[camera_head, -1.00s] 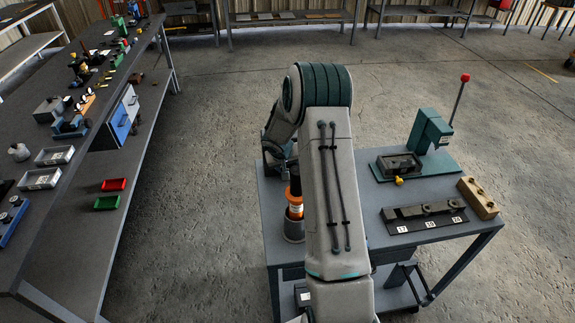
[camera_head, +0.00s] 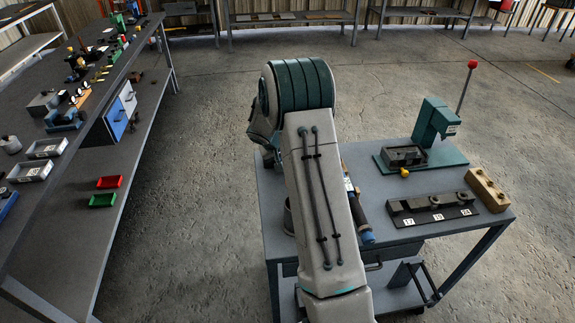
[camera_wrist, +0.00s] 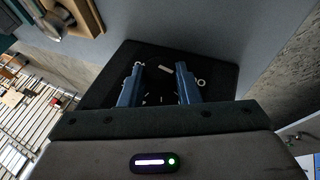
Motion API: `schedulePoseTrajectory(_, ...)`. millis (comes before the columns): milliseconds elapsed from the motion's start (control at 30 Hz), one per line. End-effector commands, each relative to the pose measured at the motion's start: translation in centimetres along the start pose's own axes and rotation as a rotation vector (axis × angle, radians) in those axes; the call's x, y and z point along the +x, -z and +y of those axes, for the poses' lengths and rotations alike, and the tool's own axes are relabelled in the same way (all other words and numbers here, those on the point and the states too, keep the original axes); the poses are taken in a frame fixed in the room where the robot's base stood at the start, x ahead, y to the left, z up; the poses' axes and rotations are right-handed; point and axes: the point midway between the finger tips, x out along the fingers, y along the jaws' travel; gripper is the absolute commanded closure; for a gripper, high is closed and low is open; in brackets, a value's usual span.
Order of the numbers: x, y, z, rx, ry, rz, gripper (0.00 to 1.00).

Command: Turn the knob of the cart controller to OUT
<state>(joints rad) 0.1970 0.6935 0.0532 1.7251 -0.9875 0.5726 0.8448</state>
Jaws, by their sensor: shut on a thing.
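The controller's black panel (camera_wrist: 222,72) shows in the wrist view, with small white marks and tick lines on it. I cannot read any lettering. The blue fingers of my gripper (camera_wrist: 157,78) reach over the panel and are shut on the knob, a gap apart. In the head view my own arm hides my gripper and the controller.
The grey cart top (camera_head: 400,250) carries a green press (camera_head: 434,125), a black numbered fixture (camera_head: 432,209), a wooden block (camera_head: 486,188) and a blue-ended tool (camera_head: 366,237) beside my arm. A long bench (camera_head: 70,190) with trays stands left. Open floor lies between.

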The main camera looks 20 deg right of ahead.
Motion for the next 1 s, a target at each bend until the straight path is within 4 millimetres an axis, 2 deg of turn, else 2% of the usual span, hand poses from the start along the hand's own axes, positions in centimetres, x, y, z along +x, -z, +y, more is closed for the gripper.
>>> schedulePoseTrajectory(33,0.73,-0.24,-0.67,-0.012,-0.024,0.005,0.93)
schedulePoseTrajectory(1000,0.60,-0.24,-1.35,-0.208,-0.498,0.002,0.93)
